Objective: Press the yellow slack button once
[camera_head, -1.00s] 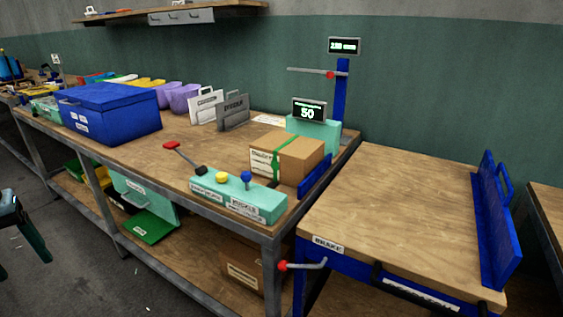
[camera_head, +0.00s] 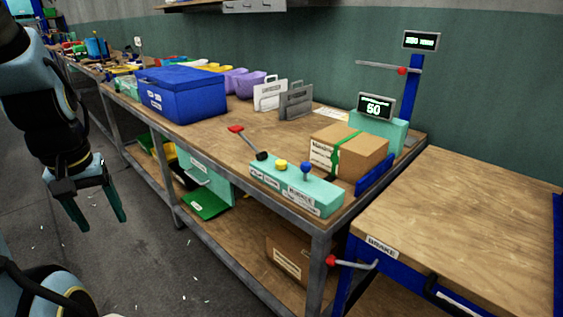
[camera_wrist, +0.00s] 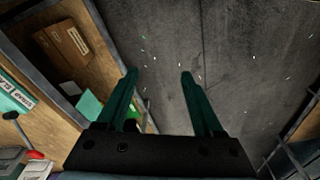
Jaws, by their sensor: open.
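The yellow button (camera_head: 281,164) sits on top of a teal control box (camera_head: 318,196) near the front edge of the workbench. A blue knob (camera_head: 306,171) stands to its right, and a lever with a red handle (camera_head: 236,129) rises to its left. My gripper (camera_head: 97,222) hangs at the left in the head view, out over the floor, well apart from the bench and the button. In the wrist view my gripper (camera_wrist: 159,75) is open and empty, its two teal fingers apart over grey floor. The button cannot be made out in the wrist view.
A cardboard box (camera_head: 362,154) with a green strap stands behind the control box. A display reading 50 (camera_head: 375,107) is behind it. A blue bin (camera_head: 182,98) is farther left. A red-tipped crank (camera_head: 350,263) juts out near the front right. Floor before the bench is open.

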